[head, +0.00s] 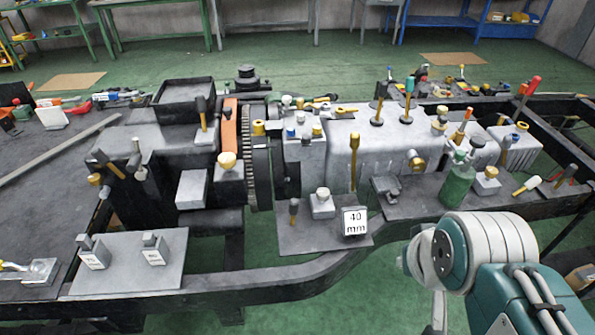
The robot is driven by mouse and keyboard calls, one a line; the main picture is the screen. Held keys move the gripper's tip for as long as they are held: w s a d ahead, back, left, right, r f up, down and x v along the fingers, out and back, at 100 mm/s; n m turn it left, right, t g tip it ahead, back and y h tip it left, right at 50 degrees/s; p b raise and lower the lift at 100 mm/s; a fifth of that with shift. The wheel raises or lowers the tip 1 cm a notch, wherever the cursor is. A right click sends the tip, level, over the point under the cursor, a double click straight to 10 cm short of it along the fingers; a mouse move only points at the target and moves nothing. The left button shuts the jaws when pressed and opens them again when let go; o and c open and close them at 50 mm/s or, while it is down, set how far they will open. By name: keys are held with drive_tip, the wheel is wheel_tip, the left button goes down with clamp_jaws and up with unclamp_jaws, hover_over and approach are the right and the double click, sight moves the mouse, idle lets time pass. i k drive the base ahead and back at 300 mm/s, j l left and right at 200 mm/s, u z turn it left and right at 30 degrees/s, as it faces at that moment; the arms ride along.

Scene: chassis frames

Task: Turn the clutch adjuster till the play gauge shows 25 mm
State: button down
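The play gauge (355,221) is a small white sign reading "40 mm". It stands at the front right of a dark plate on the chassis frame. I cannot tell which of these, if any, is the clutch adjuster. My arm shows at the lower right, in front of the frame and right of the gauge.
A ribbed grey housing (380,140) stands behind the gauge, with several upright knobs and handles. A toothed flywheel (260,160) is left of it. A green bottle (457,187) stands right of the gauge near my arm. Two small labelled blocks sit on a plate (130,275) at front left.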

sight(322, 193)
drive_tip(key=i+l+u, duration=0.35)
drive_tip(key=i+l, duration=0.4)
drive_tip(key=i, duration=0.05)
